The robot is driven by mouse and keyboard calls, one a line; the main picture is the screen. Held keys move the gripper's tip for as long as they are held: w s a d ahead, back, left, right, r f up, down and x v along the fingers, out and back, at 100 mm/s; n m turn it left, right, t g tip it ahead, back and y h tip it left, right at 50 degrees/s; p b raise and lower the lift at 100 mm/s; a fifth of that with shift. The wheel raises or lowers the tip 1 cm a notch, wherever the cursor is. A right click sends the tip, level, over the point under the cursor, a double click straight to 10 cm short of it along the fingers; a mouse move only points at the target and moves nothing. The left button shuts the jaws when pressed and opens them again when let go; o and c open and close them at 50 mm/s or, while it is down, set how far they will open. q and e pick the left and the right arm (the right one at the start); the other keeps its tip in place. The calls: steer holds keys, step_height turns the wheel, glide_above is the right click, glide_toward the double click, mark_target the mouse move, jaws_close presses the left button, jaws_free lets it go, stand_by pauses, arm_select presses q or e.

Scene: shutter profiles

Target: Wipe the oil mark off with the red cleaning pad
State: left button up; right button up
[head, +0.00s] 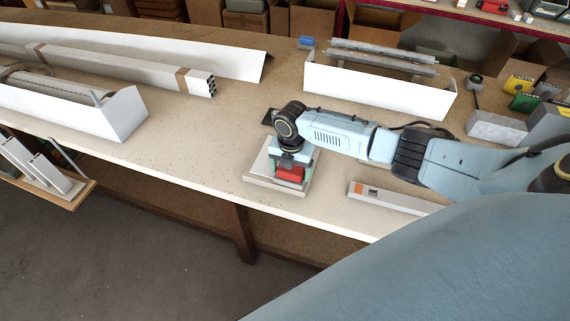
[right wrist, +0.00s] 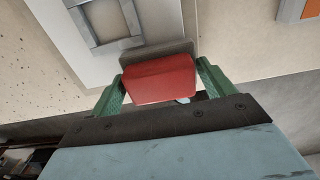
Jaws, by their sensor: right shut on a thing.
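My right gripper (head: 291,167) is shut on the red cleaning pad (head: 290,174), low over a pale flat plate (head: 252,178) near the front edge of the bench. In the right wrist view the red pad (right wrist: 160,79) sits between the two green fingers of my right gripper (right wrist: 160,85), with a grey part along its far side. Beyond it lies the pale plate with a grey square frame (right wrist: 108,40) on it. I cannot tell whether the pad touches the plate. I cannot make out the oil mark in either view. My left gripper is not in view.
A white profile with an orange label (head: 395,198) lies right of the plate. A white tray-like profile (head: 378,92) stands behind my arm. Long white profiles (head: 120,68) fill the back left. Boxes and tools crowd the right. The bench front left of the plate is clear.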

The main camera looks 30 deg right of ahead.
steer(key=shift+w+a, duration=0.1)
steer(key=shift+w, duration=0.05)
steer(key=shift+w+a+f+b, duration=0.2)
steer(key=shift+w+a+b, duration=0.65)
steer(key=shift+b, duration=0.3)
steer(key=shift+w, duration=0.2)
steer(key=shift+w+a+b, duration=0.75)
steer(key=shift+w+b, duration=0.05)
steer(key=shift+b, duration=0.15)
steer(key=shift+w+a, duration=0.2)
steer(key=shift+w+r, duration=0.1)
steer(key=shift+r, duration=0.1)
steer(key=shift+a, duration=0.1)
